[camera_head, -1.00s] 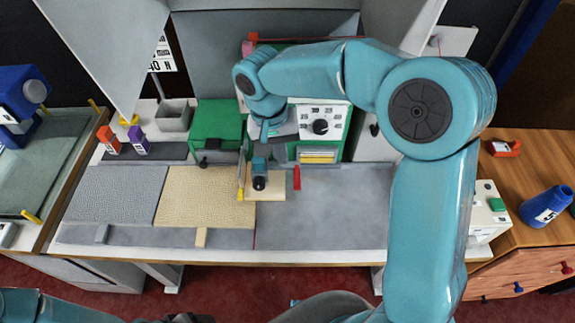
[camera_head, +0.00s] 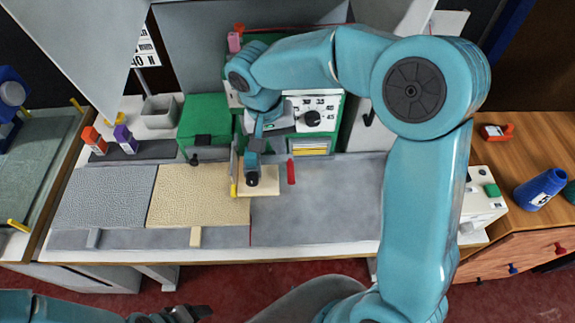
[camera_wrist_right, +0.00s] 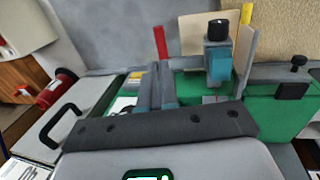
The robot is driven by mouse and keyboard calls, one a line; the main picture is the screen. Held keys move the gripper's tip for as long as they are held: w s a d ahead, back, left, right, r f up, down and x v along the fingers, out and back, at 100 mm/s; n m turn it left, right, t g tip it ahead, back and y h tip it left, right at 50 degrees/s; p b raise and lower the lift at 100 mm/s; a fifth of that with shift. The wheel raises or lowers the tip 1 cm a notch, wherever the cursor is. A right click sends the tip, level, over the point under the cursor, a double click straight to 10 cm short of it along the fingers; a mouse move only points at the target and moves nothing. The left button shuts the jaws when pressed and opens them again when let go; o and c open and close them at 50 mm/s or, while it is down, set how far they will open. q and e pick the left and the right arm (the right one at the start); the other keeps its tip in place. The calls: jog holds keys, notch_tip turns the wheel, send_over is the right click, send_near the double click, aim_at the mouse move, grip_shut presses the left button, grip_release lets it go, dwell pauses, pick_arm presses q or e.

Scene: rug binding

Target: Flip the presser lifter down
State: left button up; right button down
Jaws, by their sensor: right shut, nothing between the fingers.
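A red lever (camera_head: 291,172) sticks out at the front of the green machine (camera_head: 318,146), over the grey bench top. It also shows in the right wrist view (camera_wrist_right: 160,42), beyond my fingertips. I take it for the presser lifter, but cannot be sure. My right gripper (camera_head: 273,146) is shut and empty, left of the red lever in the head view. In the right wrist view its fingers (camera_wrist_right: 155,75) point toward the lever; whether they touch it is unclear. A blue block with a black knob (camera_head: 252,178) stands to the left. My left gripper (camera_head: 190,313) is at the bottom edge.
A beige rug piece (camera_head: 190,190) and a grey one (camera_head: 105,195) lie on the left of the bench. The grey bench top (camera_head: 325,210) is clear to the right. In the right wrist view, a black handle (camera_wrist_right: 62,125) and red cylinder (camera_wrist_right: 55,90) are at left.

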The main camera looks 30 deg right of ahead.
aim_at(289, 176)
jog(key=f, duration=0.3)
jog(key=d+f, duration=0.1)
jog(key=f, duration=0.2)
jog(key=s+f, duration=0.1)
jog(key=f, duration=0.2)
jog(key=shift+d+f+p, duration=0.25)
jog(key=shift+d+p, duration=0.05)
jog(key=shift+p, duration=0.1)
jog(key=shift+f, duration=0.15)
notch_tip(289, 176, down, 2)
jog(key=b, duration=0.3)
jog(key=shift+s+f, duration=0.1)
jog(key=shift+f, duration=0.15)
jog(key=shift+f+b, duration=0.25)
jog(key=shift+b, duration=0.15)
jog(key=shift+s+a+r, duration=0.1)
jog(key=shift+r, duration=0.1)
jog(key=shift+f, duration=0.1)
